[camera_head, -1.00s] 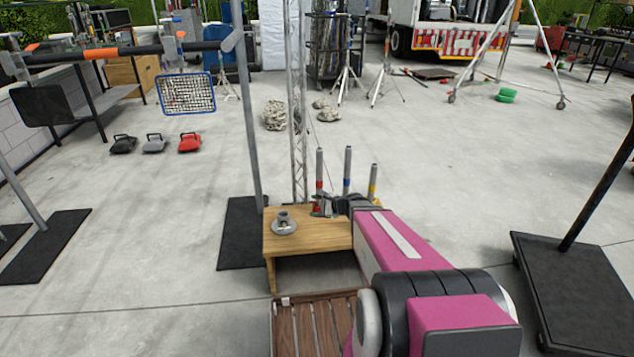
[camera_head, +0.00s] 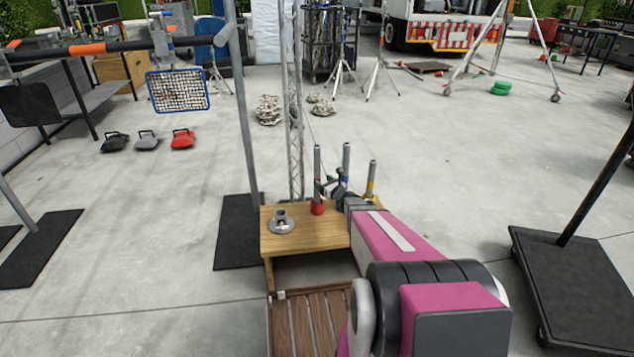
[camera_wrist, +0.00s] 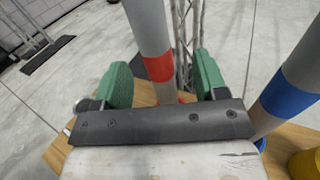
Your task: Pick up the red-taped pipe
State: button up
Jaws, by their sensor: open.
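The red-taped pipe (camera_head: 317,160) stands upright in a red base on the wooden table (camera_head: 305,243). In the wrist view the grey pipe with its red tape band (camera_wrist: 158,67) rises between the two green finger pads. My gripper (camera_head: 325,185) is open around the pipe, with a visible gap at the right pad; whether the left pad touches cannot be told. The gripper (camera_wrist: 163,82) hides part of the pipe's lower end. The blue-taped pipe (camera_head: 346,160) and yellow-taped pipe (camera_head: 372,170) stand upright to the right. The blue tape (camera_wrist: 289,97) shows close beside my gripper in the wrist view.
A grey flanged fitting (camera_head: 281,223) sits on the table, left of the pipes. A metal truss (camera_head: 295,150) stands behind the table. A slatted wooden surface (camera_head: 300,325) lies in front. A black-based stand (camera_head: 585,290) is at the right. Open concrete floor lies between.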

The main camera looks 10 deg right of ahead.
aim_at(315, 176)
jog(key=shift+x, duration=3.2)
jog(key=shift+s+a, duration=0.15)
jog(key=shift+c, duration=0.4)
jog(key=c, duration=1.1)
